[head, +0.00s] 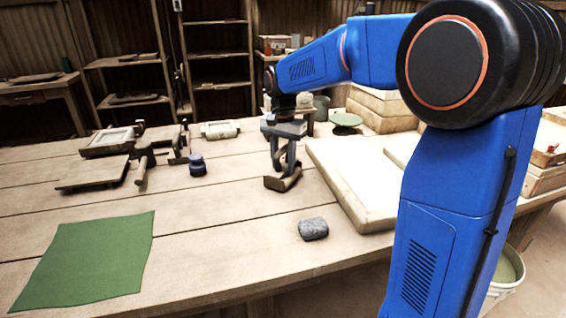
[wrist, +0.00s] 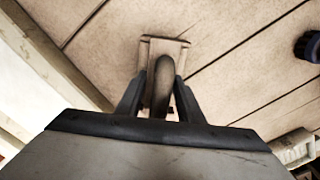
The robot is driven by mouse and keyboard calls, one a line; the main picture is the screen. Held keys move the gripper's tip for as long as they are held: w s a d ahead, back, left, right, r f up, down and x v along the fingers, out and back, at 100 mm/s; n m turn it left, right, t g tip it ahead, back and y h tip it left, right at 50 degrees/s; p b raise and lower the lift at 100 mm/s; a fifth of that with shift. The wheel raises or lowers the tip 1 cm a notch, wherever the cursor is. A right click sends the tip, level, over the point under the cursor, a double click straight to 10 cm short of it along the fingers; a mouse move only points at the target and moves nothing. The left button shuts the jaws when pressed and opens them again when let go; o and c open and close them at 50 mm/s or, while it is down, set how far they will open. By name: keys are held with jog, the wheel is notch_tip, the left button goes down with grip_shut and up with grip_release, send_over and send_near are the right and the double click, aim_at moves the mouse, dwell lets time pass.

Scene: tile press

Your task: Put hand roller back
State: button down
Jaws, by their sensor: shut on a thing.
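My gripper (head: 283,161) points down over the middle of the table, right of the dark blue jar. It is shut on the hand roller (head: 284,181), whose brown lower part hangs below the jaws. In the wrist view the jaws (wrist: 160,98) close around the roller's curved dark handle (wrist: 162,82). The roller's pale brown frame (wrist: 182,46) shows beyond the fingertips. I cannot tell whether the roller touches the table or hangs just above it.
A dark blue jar (head: 197,165) and the tile press (head: 92,172) stand left. A white cylindrical thing (head: 219,130) lies behind. A pale slab (head: 345,185) is close on the right. A grey lump (head: 313,229) and green cloth (head: 90,260) lie in front; bare planks lie between.

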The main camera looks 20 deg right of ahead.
jog(key=c, duration=1.1)
grip_release()
